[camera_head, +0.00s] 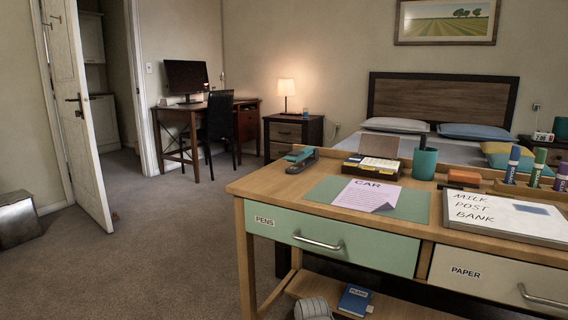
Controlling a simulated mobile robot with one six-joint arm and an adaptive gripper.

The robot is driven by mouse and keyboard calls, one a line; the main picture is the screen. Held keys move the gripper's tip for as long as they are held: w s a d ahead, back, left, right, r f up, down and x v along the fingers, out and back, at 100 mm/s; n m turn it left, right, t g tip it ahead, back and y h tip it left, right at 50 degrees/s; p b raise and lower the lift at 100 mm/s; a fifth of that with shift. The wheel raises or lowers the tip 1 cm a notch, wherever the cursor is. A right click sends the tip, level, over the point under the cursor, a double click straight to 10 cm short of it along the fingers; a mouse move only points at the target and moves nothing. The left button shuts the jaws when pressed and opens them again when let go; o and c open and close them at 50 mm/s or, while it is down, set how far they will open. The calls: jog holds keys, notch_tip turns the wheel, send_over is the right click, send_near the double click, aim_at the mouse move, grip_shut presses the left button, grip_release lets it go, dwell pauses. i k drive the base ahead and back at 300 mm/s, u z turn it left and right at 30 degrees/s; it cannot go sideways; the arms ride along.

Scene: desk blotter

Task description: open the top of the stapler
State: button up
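The stapler (301,160) stands at the back left of the wooden desk (262,185). It has a teal top over a dark grey body. It is small in the view, and I cannot tell whether its top is raised or closed. Nothing touches it from above. My gripper is not in view.
A green blotter (409,206) with a paper (367,195) lies to the stapler's right. Behind it are a card box (372,167) and a teal cup (425,163).

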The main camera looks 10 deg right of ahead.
aim_at(296, 155)
jog(key=i, duration=0.85)
jog(key=z, duration=0.2)
jog(key=k, duration=0.1)
jog(key=u, duration=0.15)
